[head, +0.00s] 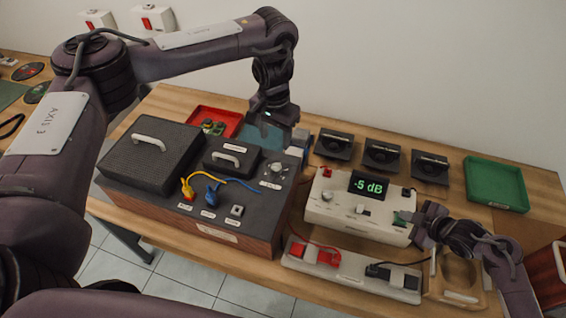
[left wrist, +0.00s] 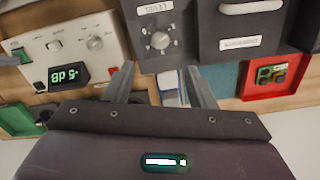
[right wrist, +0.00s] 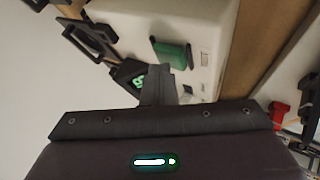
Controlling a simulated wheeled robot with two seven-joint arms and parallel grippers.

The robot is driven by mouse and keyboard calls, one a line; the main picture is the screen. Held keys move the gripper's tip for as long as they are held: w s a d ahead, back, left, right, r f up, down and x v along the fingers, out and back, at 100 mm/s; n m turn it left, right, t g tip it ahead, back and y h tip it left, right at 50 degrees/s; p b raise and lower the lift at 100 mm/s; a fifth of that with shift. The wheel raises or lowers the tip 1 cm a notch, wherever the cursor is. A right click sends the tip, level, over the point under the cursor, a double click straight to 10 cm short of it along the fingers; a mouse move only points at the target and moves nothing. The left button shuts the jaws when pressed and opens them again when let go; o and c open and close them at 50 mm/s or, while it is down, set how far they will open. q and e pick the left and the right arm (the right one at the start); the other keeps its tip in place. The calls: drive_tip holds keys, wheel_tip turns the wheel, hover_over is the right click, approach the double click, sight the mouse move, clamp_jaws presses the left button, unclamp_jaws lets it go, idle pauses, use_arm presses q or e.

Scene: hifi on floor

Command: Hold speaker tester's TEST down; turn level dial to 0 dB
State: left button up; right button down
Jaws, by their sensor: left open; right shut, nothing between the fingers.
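The speaker tester (head: 340,215) is a white box whose display (head: 369,185) reads -5 dB. A green key, apparently TEST (head: 401,217), is at its right front corner; it also shows in the right wrist view (right wrist: 172,54). My right gripper (head: 416,224) is shut and empty beside the green key; I cannot tell if they touch. The level dial (head: 277,168) is a grey knob on the dark-topped wooden unit, labelled LEVEL in the left wrist view (left wrist: 160,40). My left gripper (left wrist: 165,80) is open and empty, above and behind the dial.
A blue-and-white box (head: 296,145) stands behind the unit, below my left gripper. A red tray (head: 196,115) is at the back left, a green tray (head: 495,185) at the back right. Blue and yellow plugs with cables lie on the unit. A white strip (head: 345,280) lies in front.

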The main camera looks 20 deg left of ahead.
sight(276, 167)
use_arm(q)
wheel_tip(276, 167, down, 12)
drive_tip(key=shift+r, duration=0.15)
idle(0.3)
drive_tip(key=c, duration=1)
